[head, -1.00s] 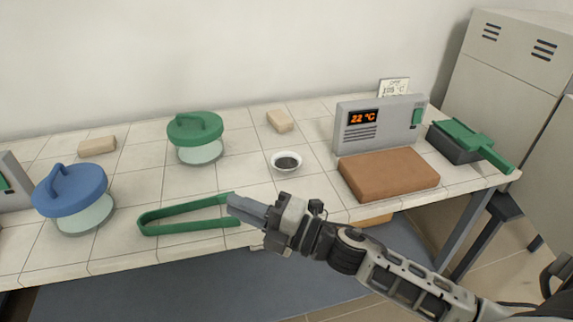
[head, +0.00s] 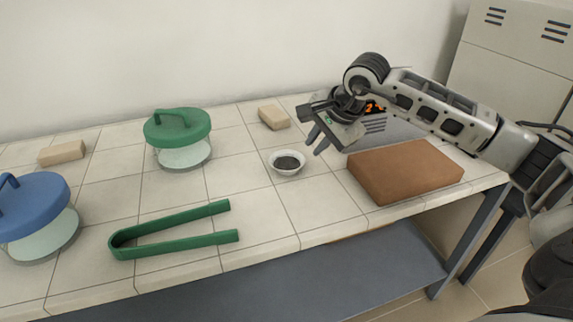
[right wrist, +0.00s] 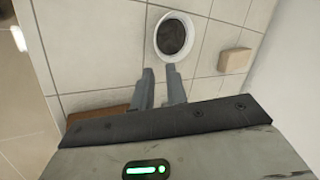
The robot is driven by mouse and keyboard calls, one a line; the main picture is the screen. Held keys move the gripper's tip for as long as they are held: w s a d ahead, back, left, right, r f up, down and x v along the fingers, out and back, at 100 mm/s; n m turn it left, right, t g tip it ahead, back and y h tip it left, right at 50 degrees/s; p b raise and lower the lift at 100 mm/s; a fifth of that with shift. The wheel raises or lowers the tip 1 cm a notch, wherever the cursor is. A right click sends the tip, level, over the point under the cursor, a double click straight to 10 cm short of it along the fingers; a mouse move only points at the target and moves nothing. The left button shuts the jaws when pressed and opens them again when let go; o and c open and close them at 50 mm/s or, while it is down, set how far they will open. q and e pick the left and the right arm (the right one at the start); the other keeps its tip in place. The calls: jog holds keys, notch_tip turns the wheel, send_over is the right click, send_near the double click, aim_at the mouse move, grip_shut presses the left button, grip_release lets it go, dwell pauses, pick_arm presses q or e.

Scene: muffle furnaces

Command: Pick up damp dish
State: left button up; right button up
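The damp dish, a small white bowl with dark contents (head: 288,163), sits upright on the tiled bench. It also shows in the right wrist view (right wrist: 173,36), just beyond my fingertips. My right gripper (head: 315,145) is just to the right of the dish and above the bench, apart from it. In the right wrist view its two fingers (right wrist: 160,76) stand a little apart with nothing between them. My left gripper is not in view.
Green tongs (head: 172,231) lie front left of the dish. A green-lidded jar (head: 178,140), a blue-lidded jar (head: 33,216) and pale blocks (head: 274,117) stand around. A brown slab (head: 405,172) lies to the right, before the furnace controller partly hidden by my arm.

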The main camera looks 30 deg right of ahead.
aim_at(300, 166)
jog(key=x, duration=0.9)
jog(key=shift+s+f+p, duration=0.15)
jog(key=shift+s+p, duration=0.05)
jog(key=shift+p, duration=0.1)
grip_shut()
